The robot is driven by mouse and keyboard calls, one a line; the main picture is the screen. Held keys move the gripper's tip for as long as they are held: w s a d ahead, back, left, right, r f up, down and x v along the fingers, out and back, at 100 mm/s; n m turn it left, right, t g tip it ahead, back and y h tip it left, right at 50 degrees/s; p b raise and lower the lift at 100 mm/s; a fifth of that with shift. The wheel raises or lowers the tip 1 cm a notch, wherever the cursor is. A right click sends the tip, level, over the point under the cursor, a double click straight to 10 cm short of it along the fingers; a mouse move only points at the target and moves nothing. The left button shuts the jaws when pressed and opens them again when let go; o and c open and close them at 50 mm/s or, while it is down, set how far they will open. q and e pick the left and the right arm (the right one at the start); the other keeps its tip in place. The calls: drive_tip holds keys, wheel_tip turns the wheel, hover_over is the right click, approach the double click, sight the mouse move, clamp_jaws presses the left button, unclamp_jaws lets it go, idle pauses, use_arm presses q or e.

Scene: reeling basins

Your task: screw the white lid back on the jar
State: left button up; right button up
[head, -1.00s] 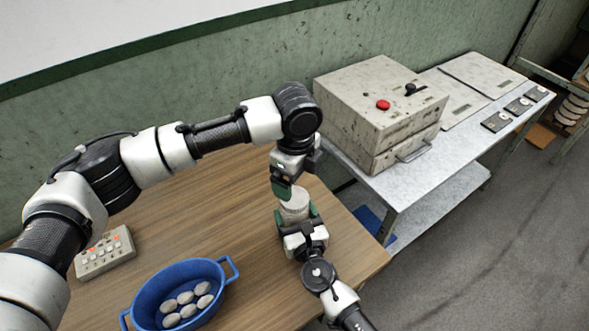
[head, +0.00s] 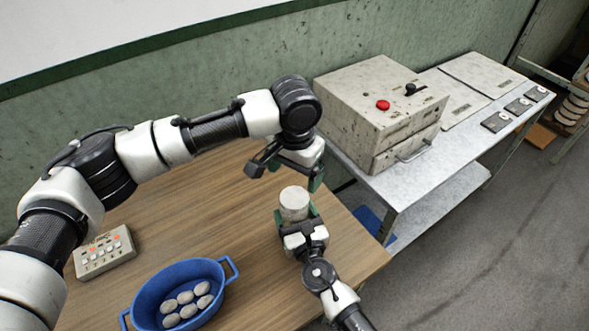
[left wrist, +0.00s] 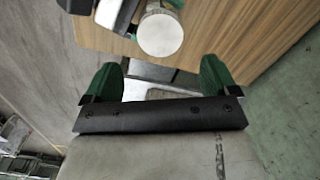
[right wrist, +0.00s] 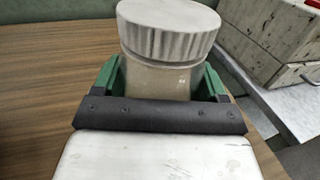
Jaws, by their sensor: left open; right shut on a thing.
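The jar (right wrist: 160,75) stands upright in the right wrist view, a beige body with the ribbed white lid (right wrist: 168,28) sitting on its top. The lid looks level there. My right gripper (right wrist: 165,85) is shut on the jar's body, one green finger on each side. In the head view the lid (head: 294,198) shows above the right gripper (head: 298,222). My left gripper (head: 285,176) is open and empty, above and behind the jar, apart from the lid. The left wrist view shows the lid's round top (left wrist: 160,34) beyond the open green fingers (left wrist: 162,82). Whether the thread is engaged cannot be seen.
A blue basin (head: 134,313) with several pale cocoons stands at the front of the wooden table (head: 190,215). A button box (head: 104,254) lies at its left. A metal bench (head: 400,187) with a grey machine (head: 370,100) stands to the right. The table's middle is clear.

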sight(294, 197)
idle(0.3)
use_arm(q)
drive_tip(key=shift+f, duration=4.05)
drive_tip(key=c, duration=0.9)
drive_tip(key=m, duration=0.4)
drive_tip(key=shift+c, duration=0.3)
drive_tip(key=m, duration=0.4)
drive_tip(key=o, duration=1.1)
